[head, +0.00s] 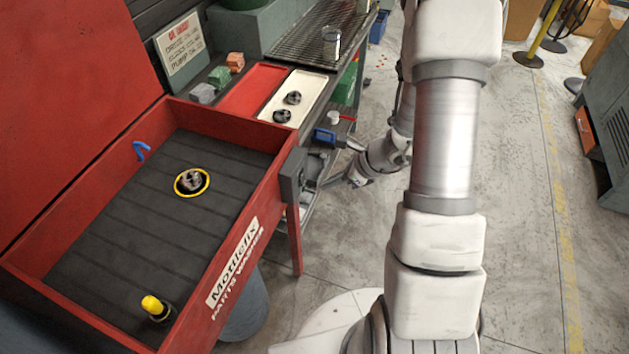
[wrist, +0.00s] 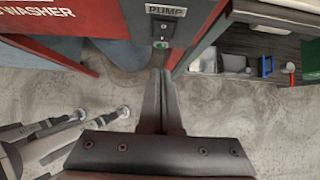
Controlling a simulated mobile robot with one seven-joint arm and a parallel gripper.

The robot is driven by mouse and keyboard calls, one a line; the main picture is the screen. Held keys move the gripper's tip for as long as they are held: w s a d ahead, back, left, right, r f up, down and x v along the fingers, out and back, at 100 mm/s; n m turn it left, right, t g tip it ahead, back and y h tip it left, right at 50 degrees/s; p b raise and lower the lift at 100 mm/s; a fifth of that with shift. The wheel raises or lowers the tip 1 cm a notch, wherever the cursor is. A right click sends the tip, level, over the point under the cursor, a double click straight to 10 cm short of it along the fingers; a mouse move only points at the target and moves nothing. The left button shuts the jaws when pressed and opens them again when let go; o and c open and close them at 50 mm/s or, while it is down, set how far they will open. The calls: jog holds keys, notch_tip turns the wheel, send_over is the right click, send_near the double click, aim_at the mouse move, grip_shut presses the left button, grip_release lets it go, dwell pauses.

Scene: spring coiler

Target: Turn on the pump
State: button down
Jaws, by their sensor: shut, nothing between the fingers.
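A grey pump switch box (head: 292,178) is fixed to the right front corner of the red parts washer (head: 262,190). In the wrist view the box carries a "PUMP" label (wrist: 166,11) with a small green button (wrist: 160,45) below it. My gripper (wrist: 160,74) is shut and empty. Its fingertips point toward the box and sit just below the green button in the picture. I cannot tell whether they touch it. In the head view my gripper (head: 328,182) is beside the box, on its right.
A yellow-ringed dark part (head: 192,182) and a yellow-capped item (head: 153,305) are in the washer basin. A red tray (head: 252,88) and a cream tray (head: 293,96) with dark parts stand behind. Shelf items, including a blue object (wrist: 266,66), are right of the box.

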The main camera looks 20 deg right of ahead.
aim_at(304, 179)
jog(key=shift+w+a+f, duration=0.2)
jog(key=shift+w+a, duration=0.4)
jog(key=shift+a, duration=0.25)
jog(key=shift+w+a+f, duration=0.15)
jog(key=shift+w+a, duration=0.45)
jog(key=shift+a, duration=0.2)
jog(key=shift+f+b, duration=0.2)
jog(key=shift+b, duration=0.1)
jog(key=shift+w+a+f+b, duration=0.1)
jog(key=shift+w+b, duration=0.05)
jog(key=shift+b, duration=0.3)
jog(key=shift+a+r, duration=0.1)
jog(key=shift+r, duration=0.2)
jog(key=shift+r+p, duration=0.65)
jog(key=shift+r, duration=0.15)
